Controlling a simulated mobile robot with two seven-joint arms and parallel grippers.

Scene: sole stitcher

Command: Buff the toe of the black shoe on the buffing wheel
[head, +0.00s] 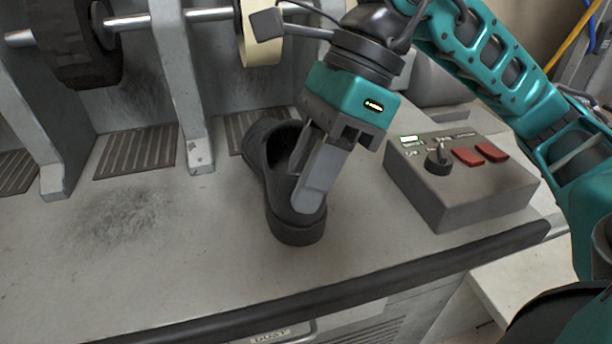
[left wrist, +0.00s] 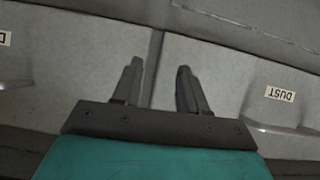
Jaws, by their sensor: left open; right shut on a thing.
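The black shoe (head: 259,151) stands on the grey bench top in the head view, toe pointing away toward the machine and heel toward me. A dark wheel (head: 80,45) and a pale cream wheel (head: 262,35) sit on a steel shaft at the back; the cream one is beyond the shoe. My left gripper (left wrist: 158,85) is open and empty in the left wrist view, facing the grey cabinet front; it is out of the head view.
A grey control box (head: 455,195) with a knob and two red buttons stands right of the shoe. Grey uprights (head: 185,90) hold the shaft. Slotted grilles (head: 135,152) and a patch of dark dust (head: 125,215) lie left. A black edge (head: 330,285) borders the bench front.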

